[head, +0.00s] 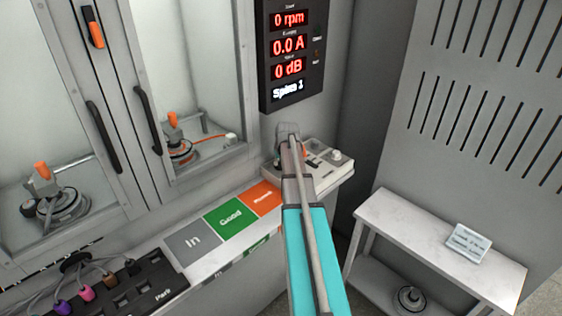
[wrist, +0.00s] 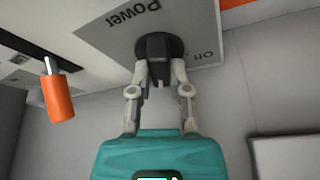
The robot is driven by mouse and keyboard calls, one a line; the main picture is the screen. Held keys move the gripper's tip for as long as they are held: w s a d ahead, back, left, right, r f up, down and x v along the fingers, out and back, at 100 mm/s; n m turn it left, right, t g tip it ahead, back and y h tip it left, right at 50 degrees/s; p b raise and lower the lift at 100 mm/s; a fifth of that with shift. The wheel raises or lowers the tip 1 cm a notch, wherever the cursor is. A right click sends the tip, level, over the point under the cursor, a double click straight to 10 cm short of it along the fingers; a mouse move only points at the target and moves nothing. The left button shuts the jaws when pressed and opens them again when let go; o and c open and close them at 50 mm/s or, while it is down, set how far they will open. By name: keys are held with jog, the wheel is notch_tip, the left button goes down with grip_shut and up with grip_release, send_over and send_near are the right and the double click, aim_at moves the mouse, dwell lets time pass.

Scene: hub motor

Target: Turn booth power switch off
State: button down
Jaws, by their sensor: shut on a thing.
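The power switch is a black rotary knob (wrist: 158,47) on a round dark base, set in a pale panel (wrist: 105,25). In the wrist view the panel's "Power" and "Off" labels appear upside down, with "Off" to the right of the knob. My gripper (wrist: 158,75) is shut on the knob, one finger on each side. In the head view, my gripper (head: 289,132) is at the left end of the control box (head: 335,176), and my arm hides the knob.
An orange-handled lever (wrist: 57,96) stands out from the panel nearby. A display (head: 289,48) above the box reads 0 rpm, 0.0 A and 0 dB. Glass-doored booths (head: 200,90) stand left; a white side table (head: 420,235) stands right.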

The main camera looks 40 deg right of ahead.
jog(key=n+y, duration=0.1)
jog(key=n, duration=0.2)
jog(key=n+y, duration=0.1)
jog(key=n, duration=0.3)
jog(key=shift+d+y, duration=0.1)
jog(key=shift+y, duration=0.3)
jog(key=n+y, duration=0.1)
jog(key=n, duration=0.2)
jog(key=n+g+y, duration=0.1)
jog(key=n, duration=0.2)
jog(key=shift+g, duration=0.3)
jog(key=shift+s+n, duration=0.1)
jog(key=shift+n, duration=0.2)
jog(key=c, duration=0.6)
grip_release()
jog(key=shift+r, duration=0.1)
